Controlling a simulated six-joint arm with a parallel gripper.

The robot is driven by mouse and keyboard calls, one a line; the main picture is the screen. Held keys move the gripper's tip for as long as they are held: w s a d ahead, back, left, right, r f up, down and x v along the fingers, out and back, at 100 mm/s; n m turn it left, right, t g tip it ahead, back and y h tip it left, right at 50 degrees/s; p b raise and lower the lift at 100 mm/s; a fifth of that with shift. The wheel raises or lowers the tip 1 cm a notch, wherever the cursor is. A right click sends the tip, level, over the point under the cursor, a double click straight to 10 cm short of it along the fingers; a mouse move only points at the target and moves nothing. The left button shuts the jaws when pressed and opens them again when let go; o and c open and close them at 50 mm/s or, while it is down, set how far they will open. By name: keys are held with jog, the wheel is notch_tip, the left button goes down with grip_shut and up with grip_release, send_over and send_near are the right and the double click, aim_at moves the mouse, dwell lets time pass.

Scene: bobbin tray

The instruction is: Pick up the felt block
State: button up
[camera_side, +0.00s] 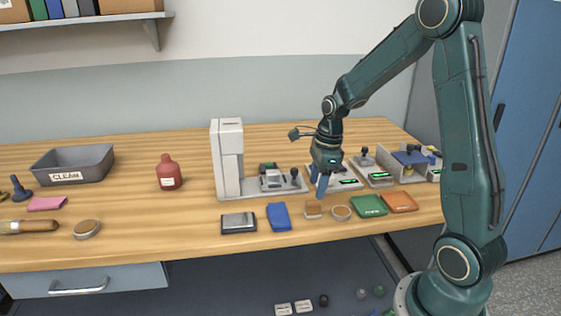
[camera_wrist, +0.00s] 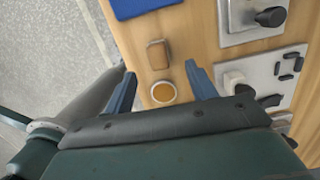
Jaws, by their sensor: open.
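A small brown block (camera_side: 313,210), which looks like the felt block, lies on the wooden table near its front edge, just left of a round dish. In the wrist view the brown block (camera_wrist: 158,54) shows whole, a little beyond the line between the fingertips. My gripper (camera_side: 321,188) is above the table, behind the block in the side view, pointing down. In the wrist view my gripper (camera_wrist: 160,80) has its two blue fingers wide apart, with nothing held between them. The gap between the fingertips and the block cannot be judged exactly.
The round dish (camera_side: 341,212) with amber contents (camera_wrist: 163,93) is close beside the block. A blue pad (camera_side: 279,216) lies to its left, a green tray (camera_side: 369,205) and an orange tray (camera_side: 400,202) to its right. Grey fixtures (camera_side: 270,182) stand behind.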

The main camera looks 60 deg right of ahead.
aim_at(314, 202)
jog(key=shift+w+a+f, duration=0.1)
jog(key=shift+a+f, duration=0.05)
jog(key=shift+f, duration=0.85)
jog(key=shift+f, duration=0.1)
jog(key=shift+w+a+f, duration=0.1)
jog(key=shift+a+f, duration=0.1)
jog(key=shift+f, duration=1.05)
jog(key=shift+w+a+f, duration=0.1)
jog(key=shift+a+f, duration=0.05)
jog(key=shift+f, duration=1.05)
jog(key=c, duration=1.1)
